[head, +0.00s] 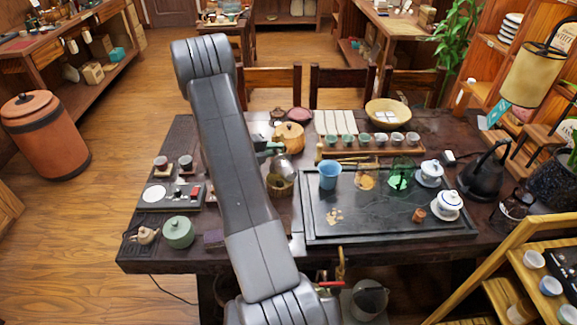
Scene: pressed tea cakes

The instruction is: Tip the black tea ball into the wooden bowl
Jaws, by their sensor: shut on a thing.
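My arm crosses the table and hides much of its left middle. Part of my gripper (268,149) shows at the right edge of the arm, shut on what looks like a small clear glass vessel (285,167). The vessel is just above a brown wooden bowl (281,186); I cannot tell whether they touch. I cannot make out a black tea ball; it may be inside the vessel or hidden. The bowl's left side and its inside are partly hidden. A wider pale bowl (376,107) with white pieces stands at the back right.
A black tea tray (390,220) to the right holds a blue cup (330,175), a green glass (401,173) and white lidded cups. A round wooden box (289,136) stands behind the vessel. A row of small cups lies behind the tray.

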